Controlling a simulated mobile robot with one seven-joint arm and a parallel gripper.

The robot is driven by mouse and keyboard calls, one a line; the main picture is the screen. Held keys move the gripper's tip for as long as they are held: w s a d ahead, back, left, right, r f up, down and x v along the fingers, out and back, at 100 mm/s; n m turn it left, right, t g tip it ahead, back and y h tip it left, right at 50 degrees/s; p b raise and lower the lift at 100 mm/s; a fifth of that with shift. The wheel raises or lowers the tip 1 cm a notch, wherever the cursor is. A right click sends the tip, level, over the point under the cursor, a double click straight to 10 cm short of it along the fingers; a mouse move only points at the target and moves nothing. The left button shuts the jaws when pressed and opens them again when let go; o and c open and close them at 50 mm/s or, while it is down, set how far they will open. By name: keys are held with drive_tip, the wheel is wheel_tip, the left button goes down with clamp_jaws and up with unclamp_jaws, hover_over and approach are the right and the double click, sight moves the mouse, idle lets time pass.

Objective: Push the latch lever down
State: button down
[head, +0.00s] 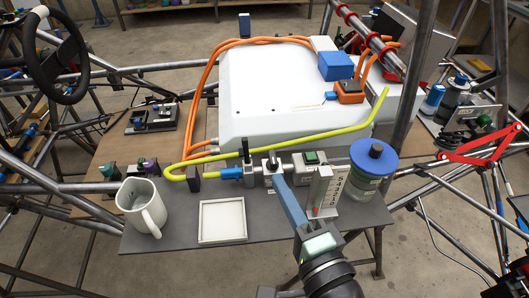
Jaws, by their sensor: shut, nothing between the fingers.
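A long blue-grey bar (288,204), which looks like the latch lever, slants from a pale metal fitting (270,164) on the bench towards the front. Its near end meets my gripper (308,232) in the picture. My gripper is shut and empty, at the bench's front edge. Whether it touches the bar or is only in line with it cannot be told. The fingertips are small and partly hidden. A white upright plate (329,187) with digits and a red marker stands just right of the bar.
A white mug (143,205) and a shallow white tray (222,220) stand left on the grey bench (270,236). A blue-lidded jar (372,165) stands right. A yellow-green hose (300,142) runs behind the fittings. Chassis tubes (440,180) crowd both sides.

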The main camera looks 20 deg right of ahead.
sight(244, 152)
drive_tip(key=w+p, duration=0.1)
drive_tip(key=w, duration=0.9)
drive_tip(key=shift+d+p, duration=0.15)
drive_tip(key=shift+p, duration=0.25)
